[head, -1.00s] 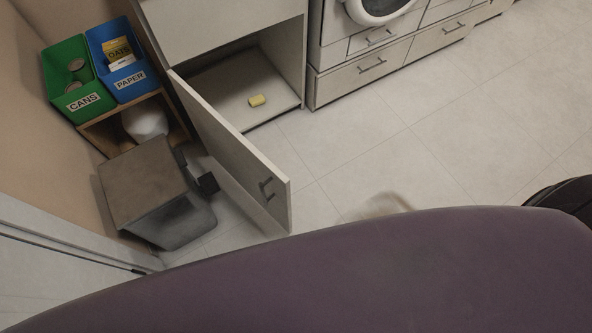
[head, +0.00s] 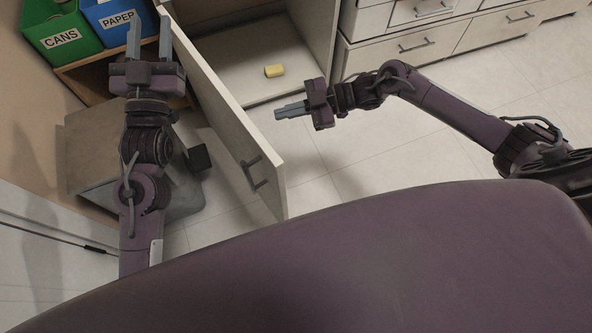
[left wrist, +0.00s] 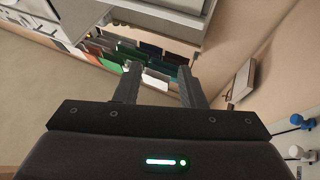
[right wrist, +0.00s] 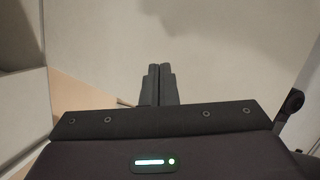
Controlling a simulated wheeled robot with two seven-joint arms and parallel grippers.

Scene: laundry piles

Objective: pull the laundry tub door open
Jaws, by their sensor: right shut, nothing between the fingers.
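The laundry tub door (head: 226,118) is a pale panel with a dark bar handle (head: 254,172), standing swung out from the cabinet (head: 240,62).
A green CANS bin (head: 60,36) and a blue PAPER bin (head: 118,20) stand on a wooden shelf at the upper left. A grey-brown lidded bin (head: 90,150) stands below. Drawers (head: 420,45) line the upper right. Tiled floor (head: 390,150) lies clear on the right.

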